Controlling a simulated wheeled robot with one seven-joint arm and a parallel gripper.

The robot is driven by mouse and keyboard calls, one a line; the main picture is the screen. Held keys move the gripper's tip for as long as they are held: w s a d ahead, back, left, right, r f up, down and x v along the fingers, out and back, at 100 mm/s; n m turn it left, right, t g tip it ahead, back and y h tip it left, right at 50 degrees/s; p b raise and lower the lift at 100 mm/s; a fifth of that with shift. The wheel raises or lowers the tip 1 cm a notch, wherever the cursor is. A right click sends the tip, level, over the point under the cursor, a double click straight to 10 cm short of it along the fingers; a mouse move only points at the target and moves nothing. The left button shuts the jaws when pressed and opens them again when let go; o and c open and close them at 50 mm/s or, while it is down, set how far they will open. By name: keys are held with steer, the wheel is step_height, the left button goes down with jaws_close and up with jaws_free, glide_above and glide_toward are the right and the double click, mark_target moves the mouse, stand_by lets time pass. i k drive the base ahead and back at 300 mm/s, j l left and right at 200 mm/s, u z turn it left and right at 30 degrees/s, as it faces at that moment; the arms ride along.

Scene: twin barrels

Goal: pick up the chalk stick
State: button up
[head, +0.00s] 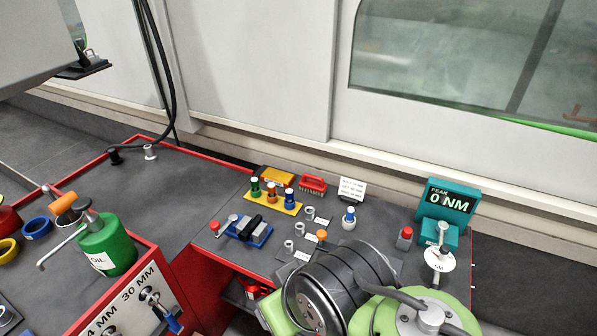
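I cannot make out a chalk stick in the head view. It may be hidden behind my arm or too small to tell. Part of my arm, light green with a dark round joint, covers the lower right and hides the front of the right bench. My gripper's fingers are not in view. The grey right bench top (213,226) has a red edge and carries several small tools and parts.
A green oil can (106,245) stands left. The left bench's back (95,185) is mostly clear.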

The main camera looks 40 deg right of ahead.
mark_target(349, 210)
steer(key=z, duration=1.45)
